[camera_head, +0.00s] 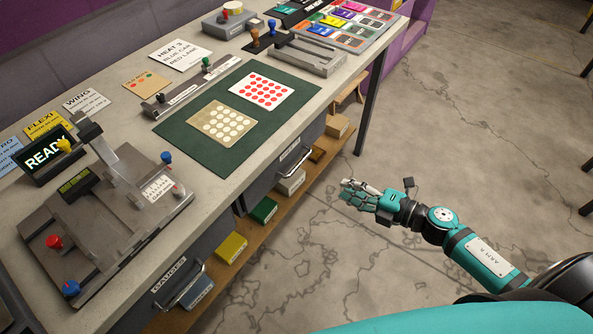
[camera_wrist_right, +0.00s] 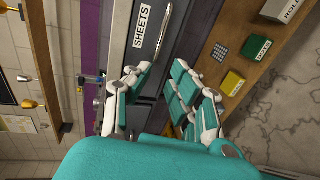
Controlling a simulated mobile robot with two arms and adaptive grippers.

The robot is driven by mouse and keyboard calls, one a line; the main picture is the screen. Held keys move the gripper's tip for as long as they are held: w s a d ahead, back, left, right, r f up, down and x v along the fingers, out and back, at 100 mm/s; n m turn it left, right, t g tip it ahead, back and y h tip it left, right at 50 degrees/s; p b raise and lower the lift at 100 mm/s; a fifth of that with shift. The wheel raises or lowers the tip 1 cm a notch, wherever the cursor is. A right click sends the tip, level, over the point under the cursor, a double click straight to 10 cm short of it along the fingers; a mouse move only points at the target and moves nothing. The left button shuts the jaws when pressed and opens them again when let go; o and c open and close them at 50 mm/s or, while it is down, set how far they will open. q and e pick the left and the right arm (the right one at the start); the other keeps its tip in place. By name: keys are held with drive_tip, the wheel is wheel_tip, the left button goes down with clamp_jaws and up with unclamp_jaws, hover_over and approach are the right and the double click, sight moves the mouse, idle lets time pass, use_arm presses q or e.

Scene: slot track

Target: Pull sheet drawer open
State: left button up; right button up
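The sheet drawer is a grey front under the workbench with a curved metal handle (camera_head: 296,164). In the right wrist view its white SHEETS label (camera_wrist_right: 145,25) and the handle (camera_wrist_right: 166,34) show at the top. The drawer looks closed, its front about in line with the bench. My right gripper (camera_head: 350,191), teal and grey, is to the right of the handle in the head view, apart from it. In the wrist view its fingers (camera_wrist_right: 164,70) are spread, with nothing between them, pointing toward the drawer front. My left gripper is not in view.
A GAUGES drawer (camera_head: 178,290) with a similar handle is at the lower left. A wooden shelf (camera_head: 265,232) under the bench holds a yellow box (camera_head: 231,247), a green box (camera_head: 264,210) and others. A dark bench leg (camera_head: 369,105) stands beyond. The floor around my right arm is clear.

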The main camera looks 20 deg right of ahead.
drive_tip(key=p, duration=0.1)
approach(297, 165)
drive_tip(key=w+a, duration=0.1)
drive_tip(key=x, duration=0.5)
drive_tip(key=f+x, duration=0.1)
drive_tip(key=x, duration=0.2)
drive_tip(key=shift+w+a, duration=0.15)
drive_tip(key=shift+w, duration=0.05)
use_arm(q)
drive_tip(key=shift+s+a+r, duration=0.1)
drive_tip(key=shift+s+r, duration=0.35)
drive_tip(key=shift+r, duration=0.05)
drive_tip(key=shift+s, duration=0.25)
use_arm(e)
clamp_jaws()
